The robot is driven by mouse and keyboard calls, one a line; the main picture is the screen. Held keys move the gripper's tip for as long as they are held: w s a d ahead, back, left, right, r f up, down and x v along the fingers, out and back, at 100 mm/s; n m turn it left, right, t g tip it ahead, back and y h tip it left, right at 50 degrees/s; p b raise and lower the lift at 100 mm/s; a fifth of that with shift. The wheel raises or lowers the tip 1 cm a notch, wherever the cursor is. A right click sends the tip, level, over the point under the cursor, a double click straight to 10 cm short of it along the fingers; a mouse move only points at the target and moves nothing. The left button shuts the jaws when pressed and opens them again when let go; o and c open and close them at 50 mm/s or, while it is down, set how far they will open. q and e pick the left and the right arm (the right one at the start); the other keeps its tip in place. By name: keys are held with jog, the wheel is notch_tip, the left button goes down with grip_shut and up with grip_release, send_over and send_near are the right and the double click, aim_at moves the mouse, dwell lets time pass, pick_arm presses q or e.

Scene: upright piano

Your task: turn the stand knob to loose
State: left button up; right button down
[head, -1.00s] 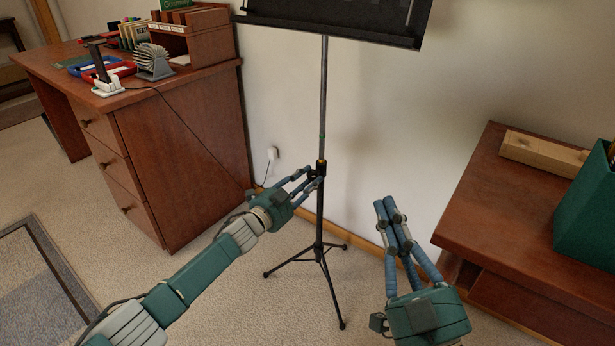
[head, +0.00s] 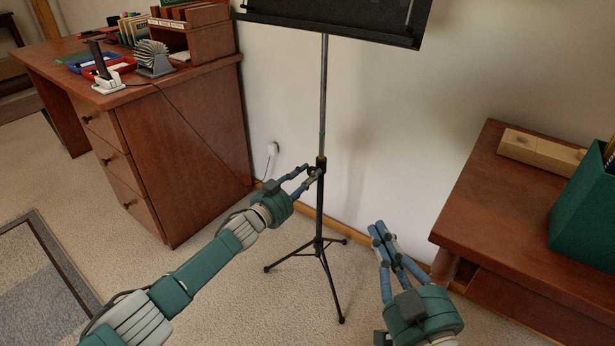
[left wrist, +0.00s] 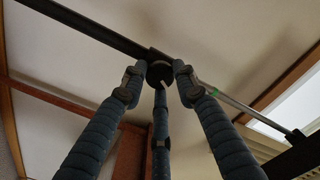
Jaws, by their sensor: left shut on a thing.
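The black music stand (head: 322,110) stands upright on its tripod feet against the wall. Its small dark round knob (left wrist: 160,72) sits on the collar of the pole and bears a short white mark at its lower edge. My left gripper (head: 316,172) is at the collar, its fingers shut around the knob. In the left wrist view my left gripper (left wrist: 158,78) has fingertips on both sides of the knob and a third finger below it. In the head view the fingers mostly hide the knob. My right gripper (head: 379,230) hangs in the air right of the stand, empty, its fingertips close together.
A wooden desk (head: 190,140) with drawers and stationery stands at the left. A low wooden cabinet (head: 480,200) with a wood block (head: 541,152) and a green box (head: 585,215) is at the right.

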pick_arm(q)
jog(key=shift+f, duration=0.1)
jog(key=o, duration=1.1)
jog(key=shift+o, duration=0.2)
jog(key=shift+s, duration=0.1)
jog(key=v, duration=1.2)
